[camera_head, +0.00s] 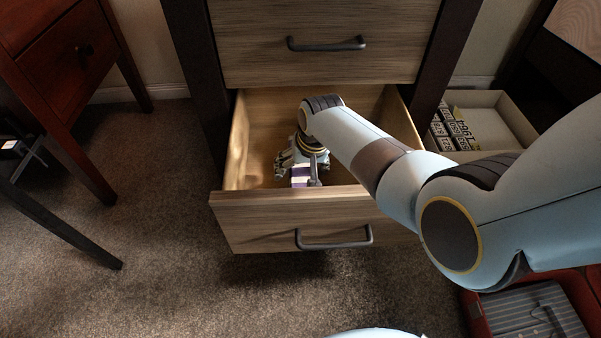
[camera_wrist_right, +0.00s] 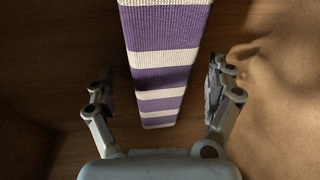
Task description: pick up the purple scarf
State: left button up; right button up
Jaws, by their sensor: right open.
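The purple scarf (camera_head: 300,176), striped purple and white, lies in the open lower drawer (camera_head: 270,215) in the head view. In the right wrist view the scarf (camera_wrist_right: 164,65) runs down from the top edge and ends between the fingers. My right gripper (camera_head: 301,161) reaches down into the drawer; its fingers also show in the right wrist view (camera_wrist_right: 160,95). They are open on either side of the scarf's end, with gaps on both sides. My arm and gripper hide part of the scarf in the head view. My left gripper is not in view.
The drawer's side wall (camera_head: 239,140) stands close to my right gripper. A closed drawer with a dark handle (camera_head: 326,44) is above. A red-brown side table (camera_head: 62,85) stands left.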

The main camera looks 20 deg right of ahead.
jog(key=c, duration=1.3)
jog(key=shift+c, duration=0.3)
jog(key=shift+r, duration=0.1)
